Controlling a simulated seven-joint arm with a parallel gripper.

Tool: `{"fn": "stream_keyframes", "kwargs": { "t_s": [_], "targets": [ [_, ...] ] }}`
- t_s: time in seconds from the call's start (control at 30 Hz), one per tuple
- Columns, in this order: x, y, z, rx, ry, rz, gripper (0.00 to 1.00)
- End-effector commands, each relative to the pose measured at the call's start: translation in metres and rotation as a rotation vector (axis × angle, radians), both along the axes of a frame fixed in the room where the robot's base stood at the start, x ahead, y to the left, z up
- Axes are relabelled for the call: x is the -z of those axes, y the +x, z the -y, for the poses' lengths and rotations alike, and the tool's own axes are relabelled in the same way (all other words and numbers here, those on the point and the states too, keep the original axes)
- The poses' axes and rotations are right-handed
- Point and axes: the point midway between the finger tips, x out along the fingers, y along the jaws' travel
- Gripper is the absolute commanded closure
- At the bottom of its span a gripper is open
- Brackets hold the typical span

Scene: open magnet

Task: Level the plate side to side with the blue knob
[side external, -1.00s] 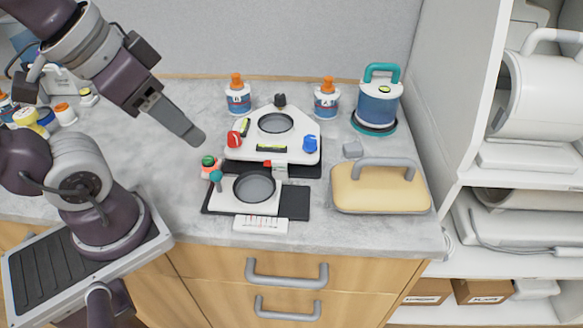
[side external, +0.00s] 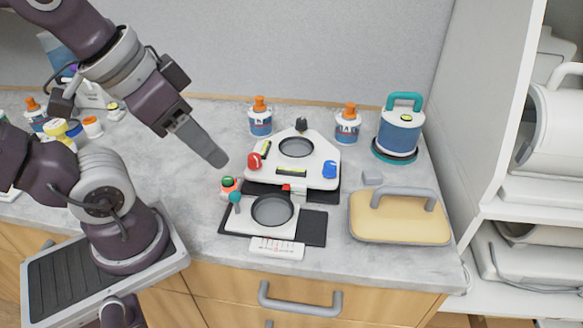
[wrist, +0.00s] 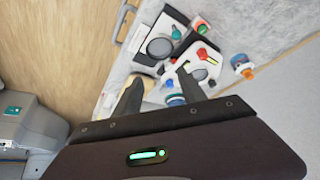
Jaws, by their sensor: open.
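The white three-cornered plate (side external: 312,160) has a dark round disc in its middle. The blue knob (side external: 330,169) is at its right corner, the red knob (side external: 254,161) at its left and a black knob (side external: 301,124) at the back. A yellow-green level vial (side external: 291,172) lies across its front and another (side external: 266,149) along its left side; their bubbles are too small to read. My gripper (side external: 219,159) hangs left of the red knob, apart from the plate. In the wrist view my gripper (wrist: 160,92) is open, with nothing clearly held between its fingers.
A lower stage (side external: 273,209) with green and teal knobs stands in front of the plate. Two orange-capped bottles (side external: 260,121) (side external: 347,127) stand behind. A teal-handled canister (side external: 399,135) and a yellow block with a grey handle (side external: 398,220) are to the right.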

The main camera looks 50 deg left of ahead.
Motion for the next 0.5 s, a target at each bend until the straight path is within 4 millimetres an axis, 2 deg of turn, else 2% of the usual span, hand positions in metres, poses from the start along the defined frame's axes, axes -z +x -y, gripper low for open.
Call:
{"fn": "stream_keyframes", "kwargs": {
  "t_s": [0.27, 0.33, 0.43, 0.5],
  "targets": [
    [0.000, 0.000, 0.000, 0.000, 0.000, 0.000, 0.52],
    [-0.003, 0.005, 0.000, -0.011, -0.008, -0.010, 0.52],
    [-0.013, 0.033, 0.000, -0.074, -0.052, -0.072, 0.52],
    [-0.018, 0.069, 0.000, -0.157, -0.097, -0.140, 0.52]
  ]
}}
